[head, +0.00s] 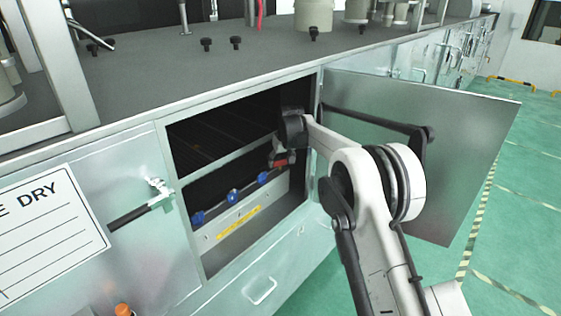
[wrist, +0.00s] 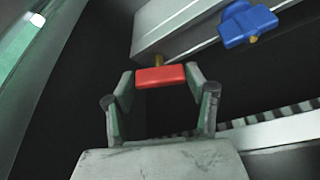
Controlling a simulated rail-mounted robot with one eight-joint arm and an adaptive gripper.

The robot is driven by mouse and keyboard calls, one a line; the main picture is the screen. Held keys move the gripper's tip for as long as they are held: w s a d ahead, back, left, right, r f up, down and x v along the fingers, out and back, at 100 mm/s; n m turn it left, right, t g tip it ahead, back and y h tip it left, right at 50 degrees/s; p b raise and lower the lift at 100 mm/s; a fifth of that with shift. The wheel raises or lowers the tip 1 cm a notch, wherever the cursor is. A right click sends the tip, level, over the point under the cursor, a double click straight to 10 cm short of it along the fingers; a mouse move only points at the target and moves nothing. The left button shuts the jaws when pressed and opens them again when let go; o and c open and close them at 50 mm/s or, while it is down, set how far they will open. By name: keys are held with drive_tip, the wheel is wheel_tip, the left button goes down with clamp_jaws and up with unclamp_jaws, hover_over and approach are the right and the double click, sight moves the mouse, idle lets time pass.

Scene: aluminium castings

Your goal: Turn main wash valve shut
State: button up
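A red valve handle (wrist: 162,77) sits on a short brass stem against a grey rail in the wrist view. My gripper (wrist: 161,82) has one finger at each side of the handle, and both fingertips appear to touch it. In the head view my gripper (head: 279,153) reaches into the open cabinet, and the red handle (head: 284,161) shows just below it at the right end of a row of valves. Part of the fingers is hidden there. The valve's body is mostly hidden.
Blue valve handles (head: 233,196) sit left of the red one, above a yellow label (head: 239,222); one blue handle (wrist: 248,23) is close by in the wrist view. The open cabinet door (head: 463,150) stands right of my arm. The cabinet frame edges surround the opening.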

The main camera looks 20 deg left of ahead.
drive_tip(key=c, duration=0.7)
drive_tip(key=shift+o, duration=0.2)
drive_tip(key=shift+m+b, duration=0.4)
drive_tip(key=shift+a+f+m+t+h+b, duration=0.1)
drive_tip(key=shift+m+t+h+b, duration=0.35)
drive_tip(key=shift+m+b, duration=0.5)
drive_tip(key=m+h+b, duration=0.1)
drive_tip(key=m, duration=0.2)
drive_tip(key=shift+s+m+t, duration=0.1)
drive_tip(key=shift+m+t, duration=0.15)
drive_tip(key=shift+m, duration=0.1)
drive_tip(key=m+h, duration=0.1)
drive_tip(key=m, duration=0.2)
drive_tip(key=shift+a+m+h+b, duration=0.1)
drive_tip(key=shift+m+h+b, duration=0.2)
drive_tip(key=shift+h+b, duration=0.1)
drive_tip(key=shift+m+h, duration=0.45)
drive_tip(key=shift+m, duration=0.75)
drive_tip(key=shift+p, duration=0.3)
